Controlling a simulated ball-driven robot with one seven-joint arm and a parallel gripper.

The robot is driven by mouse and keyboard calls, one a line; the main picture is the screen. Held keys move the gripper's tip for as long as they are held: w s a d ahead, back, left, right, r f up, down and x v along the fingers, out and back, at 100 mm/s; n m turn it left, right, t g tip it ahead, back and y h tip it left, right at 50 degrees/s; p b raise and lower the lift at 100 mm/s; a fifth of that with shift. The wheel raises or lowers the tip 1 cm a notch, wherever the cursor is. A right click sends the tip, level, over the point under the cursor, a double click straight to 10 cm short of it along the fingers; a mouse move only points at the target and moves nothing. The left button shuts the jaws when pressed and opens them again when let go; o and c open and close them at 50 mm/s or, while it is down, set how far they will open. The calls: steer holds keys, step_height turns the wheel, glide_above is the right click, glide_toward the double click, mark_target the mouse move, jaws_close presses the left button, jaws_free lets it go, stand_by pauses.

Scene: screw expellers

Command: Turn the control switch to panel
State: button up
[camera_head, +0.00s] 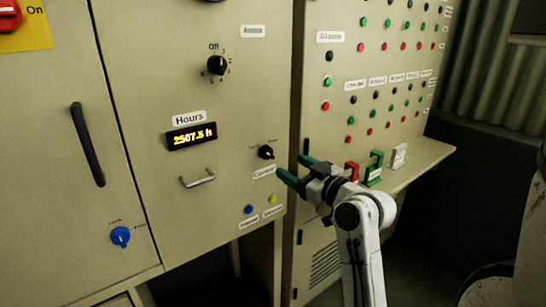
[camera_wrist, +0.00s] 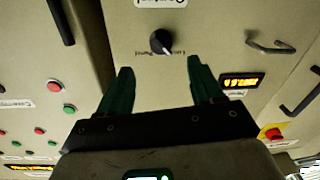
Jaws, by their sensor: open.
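The control switch (camera_head: 265,152) is a small round black knob on the beige cabinet front. Two position labels, too small to read surely, are above it, and a "Control" label (camera_head: 264,172) is below it. In the wrist view, seen upside down, the knob (camera_wrist: 161,41) is ahead of the fingers, roughly centred between them. I cannot tell surely which label it points at. My gripper (camera_head: 291,167) has green fingers, open and empty, to the right of the knob in the head view and apart from it. Its fingers also show in the wrist view (camera_wrist: 160,65).
Blue (camera_head: 248,209) and yellow (camera_head: 273,199) buttons sit below the switch. A metal handle (camera_head: 197,179) and an hours display (camera_head: 191,137) are to its left. A shelf (camera_head: 417,163) with red, green and white pieces juts out at the right, behind my arm.

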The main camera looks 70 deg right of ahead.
mark_target(271, 156)
steer(key=p+x, duration=0.1)
steer(key=x, duration=0.7)
steer(key=shift+w+d, duration=0.15)
steer(key=shift+w, duration=0.2)
steer(key=c, duration=1.1)
steer(key=shift+o, duration=0.2)
